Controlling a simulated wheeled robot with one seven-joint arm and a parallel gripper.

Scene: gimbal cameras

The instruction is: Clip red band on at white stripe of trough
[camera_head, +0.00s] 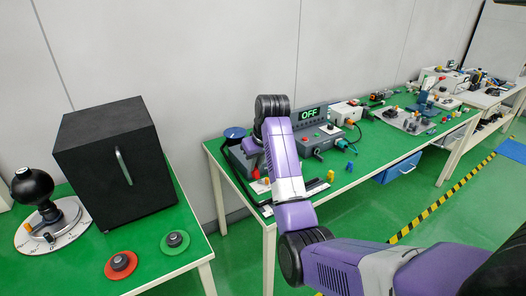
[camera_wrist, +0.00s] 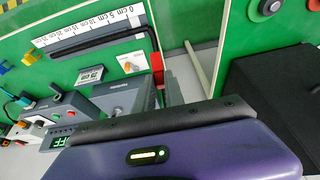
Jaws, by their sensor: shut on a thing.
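My gripper (camera_wrist: 161,76) is shut on a small red band (camera_wrist: 157,62), which shows at its fingertips in the wrist view. I cannot make out the white stripe apart from the scale.
A grey box with an OFF display (camera_head: 309,114) stands behind the trough. A separate table at left carries a black cabinet (camera_head: 92,180) and red and green knobs.

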